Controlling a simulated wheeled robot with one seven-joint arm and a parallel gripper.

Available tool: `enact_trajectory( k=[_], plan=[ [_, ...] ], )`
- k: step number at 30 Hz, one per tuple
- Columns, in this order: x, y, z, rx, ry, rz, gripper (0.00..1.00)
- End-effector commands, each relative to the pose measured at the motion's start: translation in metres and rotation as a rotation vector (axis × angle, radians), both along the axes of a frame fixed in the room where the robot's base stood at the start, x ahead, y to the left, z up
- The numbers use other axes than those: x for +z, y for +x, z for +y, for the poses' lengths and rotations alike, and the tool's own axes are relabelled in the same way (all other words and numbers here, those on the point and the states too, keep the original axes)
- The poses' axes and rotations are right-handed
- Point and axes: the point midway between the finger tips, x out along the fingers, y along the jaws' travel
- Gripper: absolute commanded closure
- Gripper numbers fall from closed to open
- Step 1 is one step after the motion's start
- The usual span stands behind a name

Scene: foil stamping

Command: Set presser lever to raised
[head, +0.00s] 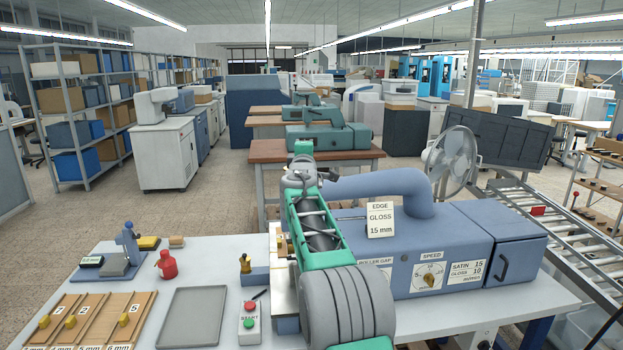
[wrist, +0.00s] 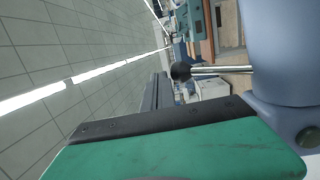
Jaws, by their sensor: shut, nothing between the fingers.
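A lever with a metal rod and a dark round knob (wrist: 180,71) shows in the wrist view. Its rod runs out from the blue-grey machine body at the right. That view is rolled, with the ceiling at left, and the knob end points toward the ceiling side. My gripper (wrist: 158,90) has its dark fingers together, just left of and below the knob in the picture; I cannot tell if they touch. The blue-grey stamping machine (head: 465,240) stands on the table in the head view. My arm covers its left part there, and I cannot make out the lever.
The white worktable (head: 130,262) holds a grey tray (head: 195,317), a red bottle (head: 166,265), wooden boards (head: 85,318) and a button box (head: 249,322). A roller conveyor (head: 545,225) and a fan (head: 452,158) stand right of and behind the machine.

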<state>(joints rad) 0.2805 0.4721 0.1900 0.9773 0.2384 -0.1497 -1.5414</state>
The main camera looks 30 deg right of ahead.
Motion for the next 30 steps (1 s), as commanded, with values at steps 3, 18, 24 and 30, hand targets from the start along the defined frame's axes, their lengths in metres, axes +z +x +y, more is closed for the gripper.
enact_trajectory(
  k=[3,18,24,30],
  plan=[
    [0.008,-0.005,0.006,0.002,-0.001,-0.004,1.00],
    [0.081,-0.070,0.045,-0.004,0.000,-0.003,1.00],
    [0.094,-0.079,0.053,-0.002,0.000,0.000,1.00],
    [0.095,-0.079,0.054,-0.001,0.000,0.000,1.00]
  ],
)
